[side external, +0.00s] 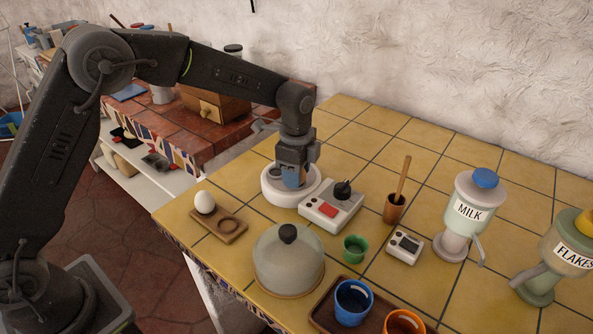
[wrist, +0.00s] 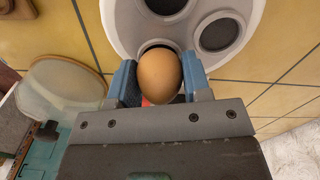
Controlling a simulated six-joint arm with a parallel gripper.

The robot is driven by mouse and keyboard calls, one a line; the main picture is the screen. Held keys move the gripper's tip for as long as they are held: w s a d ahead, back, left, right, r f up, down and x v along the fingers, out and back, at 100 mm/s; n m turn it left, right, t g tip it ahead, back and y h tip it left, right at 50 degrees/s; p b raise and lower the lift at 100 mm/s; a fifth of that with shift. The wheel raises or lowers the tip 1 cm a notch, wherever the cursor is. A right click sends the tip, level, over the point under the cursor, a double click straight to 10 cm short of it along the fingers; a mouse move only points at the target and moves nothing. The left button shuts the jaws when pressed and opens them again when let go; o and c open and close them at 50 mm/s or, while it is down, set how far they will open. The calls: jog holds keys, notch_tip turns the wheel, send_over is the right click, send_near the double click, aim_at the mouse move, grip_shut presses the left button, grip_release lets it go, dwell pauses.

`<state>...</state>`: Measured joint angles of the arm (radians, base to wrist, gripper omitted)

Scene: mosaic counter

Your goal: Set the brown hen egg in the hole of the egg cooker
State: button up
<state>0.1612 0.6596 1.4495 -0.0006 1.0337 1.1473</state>
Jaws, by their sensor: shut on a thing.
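The brown hen egg (wrist: 160,75) is between the two blue fingers of my gripper (wrist: 159,84) in the wrist view, and the gripper is shut on it. The egg cooker (side external: 272,193) is a round white unit on the yellow tiles; in the wrist view its white top (wrist: 128,22) shows dark round holes. The egg overlaps one hole there; I cannot tell whether it touches it. In the side view my gripper (side external: 292,180) is down at the cooker, and the egg is hidden.
A white egg (side external: 204,202) stands on a wooden holder (side external: 233,236) with an empty hollow beside it. A grey-and-white device (side external: 332,207) with a black knob stands close right of the cooker.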

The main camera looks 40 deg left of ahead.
dwell(0.4)
jog(key=o, duration=0.8)
jog(key=shift+r, duration=3.45)
